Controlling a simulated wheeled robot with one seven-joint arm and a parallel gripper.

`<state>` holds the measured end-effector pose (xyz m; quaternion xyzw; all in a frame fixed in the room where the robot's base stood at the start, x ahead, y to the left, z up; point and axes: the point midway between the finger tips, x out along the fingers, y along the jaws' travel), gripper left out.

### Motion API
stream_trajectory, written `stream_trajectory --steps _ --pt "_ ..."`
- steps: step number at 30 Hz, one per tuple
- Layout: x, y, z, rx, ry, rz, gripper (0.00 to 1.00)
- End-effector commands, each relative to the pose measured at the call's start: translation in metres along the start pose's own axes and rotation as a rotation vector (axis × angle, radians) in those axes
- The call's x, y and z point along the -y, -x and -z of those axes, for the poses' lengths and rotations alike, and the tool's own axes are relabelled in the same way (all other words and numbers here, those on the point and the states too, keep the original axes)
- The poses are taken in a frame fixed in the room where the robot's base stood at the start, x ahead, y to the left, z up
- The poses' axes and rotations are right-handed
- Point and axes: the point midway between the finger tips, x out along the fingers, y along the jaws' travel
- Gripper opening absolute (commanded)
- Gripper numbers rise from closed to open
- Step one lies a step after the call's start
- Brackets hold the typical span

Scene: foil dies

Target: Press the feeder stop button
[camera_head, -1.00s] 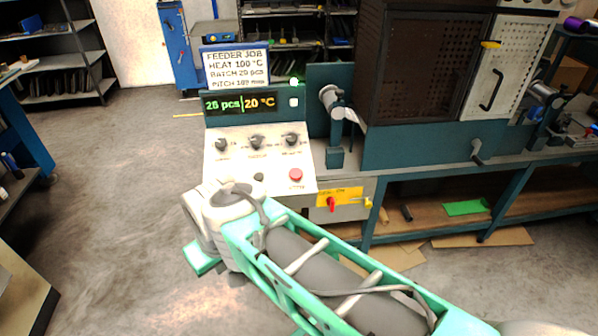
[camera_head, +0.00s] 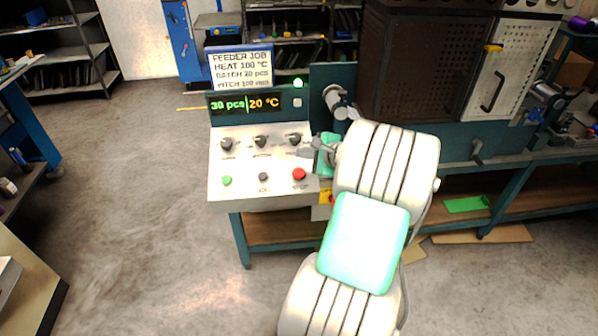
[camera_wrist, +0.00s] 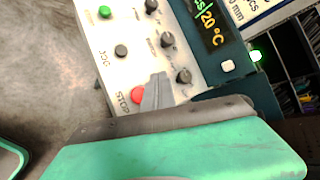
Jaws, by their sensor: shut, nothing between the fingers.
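The feeder panel (camera_head: 240,190) is a sloped white console with three dark knobs and a row of buttons. The red stop button (camera_head: 299,174) is at the right of the lower row. In the wrist view the red button (camera_wrist: 138,95), labelled STOP, is partly hidden behind my gripper. My gripper (camera_head: 306,153) is shut and empty, close to the panel's right edge, above the red button in the head view. In the wrist view its grey fingertips (camera_wrist: 157,92) overlap the button's edge; I cannot tell whether they touch it.
A green button (camera_head: 227,181) and a dark jog button (camera_head: 263,177) are left of the red one. The display (camera_head: 246,104) reads 30 pcs and 20 °C, with a lit green lamp (camera_head: 298,83) above. A dark perforated cabinet (camera_head: 425,65) stands to the right.

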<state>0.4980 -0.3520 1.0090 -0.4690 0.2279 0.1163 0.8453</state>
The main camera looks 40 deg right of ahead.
Motion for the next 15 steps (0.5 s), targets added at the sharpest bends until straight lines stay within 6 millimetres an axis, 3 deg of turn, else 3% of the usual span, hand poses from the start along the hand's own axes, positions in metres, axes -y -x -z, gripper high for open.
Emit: stream_trajectory --steps 9,15 --pt "-0.002 -0.002 0.001 0.000 0.003 -0.002 0.00" --pt "-0.015 -0.017 0.012 0.000 0.005 -0.003 0.00"
